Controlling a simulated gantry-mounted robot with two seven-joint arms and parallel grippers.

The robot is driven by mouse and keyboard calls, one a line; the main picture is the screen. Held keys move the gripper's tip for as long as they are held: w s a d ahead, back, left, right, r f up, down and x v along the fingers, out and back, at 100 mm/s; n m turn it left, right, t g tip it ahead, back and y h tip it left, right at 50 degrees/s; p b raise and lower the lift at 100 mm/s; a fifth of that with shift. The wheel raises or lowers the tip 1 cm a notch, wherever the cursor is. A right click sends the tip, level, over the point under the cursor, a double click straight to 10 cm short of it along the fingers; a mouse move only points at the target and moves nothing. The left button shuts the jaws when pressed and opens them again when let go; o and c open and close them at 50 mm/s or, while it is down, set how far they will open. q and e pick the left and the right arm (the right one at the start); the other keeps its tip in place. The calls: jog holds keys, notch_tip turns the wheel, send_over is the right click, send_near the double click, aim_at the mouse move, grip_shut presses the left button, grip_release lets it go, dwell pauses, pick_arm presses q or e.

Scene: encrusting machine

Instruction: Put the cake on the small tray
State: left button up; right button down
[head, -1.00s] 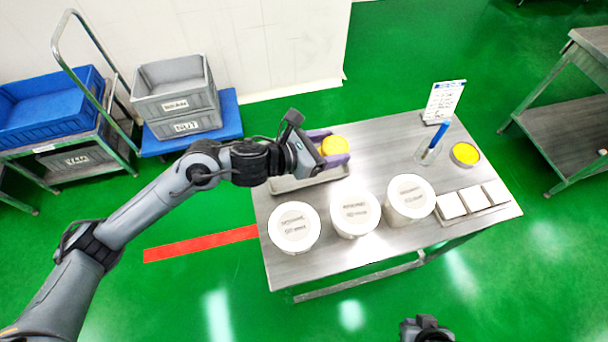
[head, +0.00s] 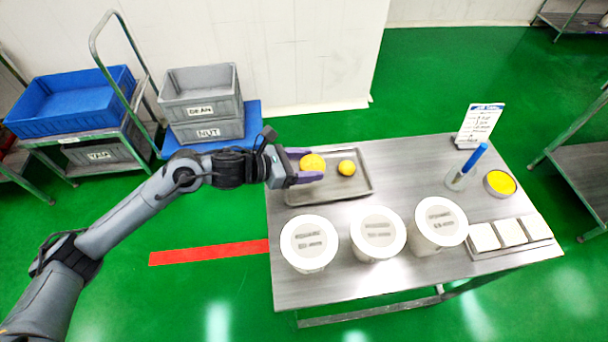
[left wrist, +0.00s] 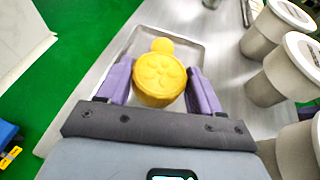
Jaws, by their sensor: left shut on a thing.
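A round yellow cake (head: 312,162) with a flower pattern on its top sits between the purple fingers of my left gripper (head: 308,167), which is shut on it. The left wrist view shows the cake (left wrist: 159,79) from above, between both fingers. It is over the grey metal tray (head: 345,187) at the table's left end; it looks raised, but the gap is hard to judge. A smaller-looking yellow round piece (head: 347,168) rests in that tray, beyond the cake in the left wrist view (left wrist: 162,46). My right gripper is not in view.
Three white-lidded tubs (head: 378,234) stand along the table's front. At the right are white squares (head: 509,232) on a flat base, a yellow-filled dish (head: 500,184), a cup with a blue tool (head: 468,168) and a sign (head: 480,125). The table's middle is clear.

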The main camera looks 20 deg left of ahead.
pick_arm(q)
jog(key=shift+a+f, duration=0.3)
jog(key=shift+a, duration=0.05)
jog(key=shift+f+b, duration=0.55)
jog(key=shift+f, duration=1.35)
jog(key=shift+f, duration=0.1)
jog(key=shift+f+b, duration=0.15)
jog(key=shift+b, duration=0.15)
jog(key=o, duration=1.1)
